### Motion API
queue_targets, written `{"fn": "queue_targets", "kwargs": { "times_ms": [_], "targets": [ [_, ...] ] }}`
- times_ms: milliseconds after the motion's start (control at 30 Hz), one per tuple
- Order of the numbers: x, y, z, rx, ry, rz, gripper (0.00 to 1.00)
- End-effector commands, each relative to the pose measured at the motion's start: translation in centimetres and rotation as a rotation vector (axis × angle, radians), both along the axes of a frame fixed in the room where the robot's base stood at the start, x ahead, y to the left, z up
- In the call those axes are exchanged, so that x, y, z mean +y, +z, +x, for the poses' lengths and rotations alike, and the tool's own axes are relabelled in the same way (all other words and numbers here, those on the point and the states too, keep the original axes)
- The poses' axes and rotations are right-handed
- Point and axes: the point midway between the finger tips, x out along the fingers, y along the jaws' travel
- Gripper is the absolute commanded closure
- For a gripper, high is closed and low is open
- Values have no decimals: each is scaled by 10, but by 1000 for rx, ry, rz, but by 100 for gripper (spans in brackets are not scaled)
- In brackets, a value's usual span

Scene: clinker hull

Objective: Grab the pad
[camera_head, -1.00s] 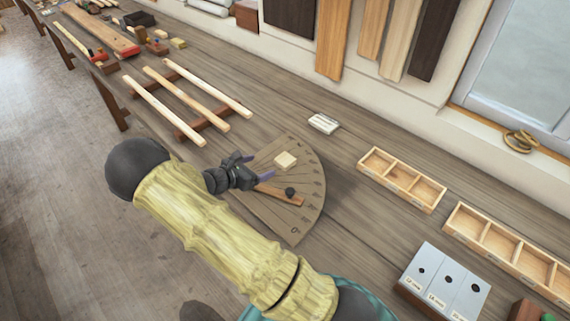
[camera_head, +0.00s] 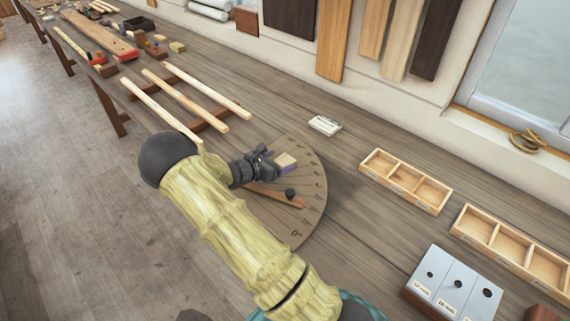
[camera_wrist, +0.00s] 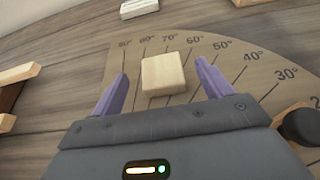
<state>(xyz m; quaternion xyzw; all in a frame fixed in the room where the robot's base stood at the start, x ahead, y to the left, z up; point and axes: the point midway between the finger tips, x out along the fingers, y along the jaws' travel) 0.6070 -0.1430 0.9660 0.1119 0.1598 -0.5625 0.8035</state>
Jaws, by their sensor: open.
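The pad (camera_wrist: 163,74) is a small pale wooden square block lying on the brown angle board (camera_head: 300,215) with degree marks. In the head view the pad (camera_head: 286,160) shows just at my gripper's tips. My gripper (camera_head: 275,163) is open, with its two purple fingers spread. In the wrist view my gripper (camera_wrist: 157,88) has one finger on each side of the pad's near part, with gaps on both sides. The pad is not held.
A wooden arm with a dark knob (camera_head: 290,193) lies on the angle board, right of the gripper in the wrist view. A white block (camera_head: 325,125) lies behind. Wooden strips on bearers (camera_head: 185,98) are at left, and a compartment tray (camera_head: 405,180) at right.

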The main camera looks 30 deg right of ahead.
Motion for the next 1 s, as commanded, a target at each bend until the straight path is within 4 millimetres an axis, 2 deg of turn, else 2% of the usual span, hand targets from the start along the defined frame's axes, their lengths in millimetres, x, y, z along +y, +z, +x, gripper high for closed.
{"fn": "queue_targets", "kwargs": {
  "times_ms": [167,333,900,1000],
  "targets": [
    [-21,-18,7,0,-3,-1,22],
    [-38,-23,13,0,-2,-1,22],
    [-40,-22,14,0,-1,0,22],
    [-40,-22,14,0,-1,0,41]
  ]
}}
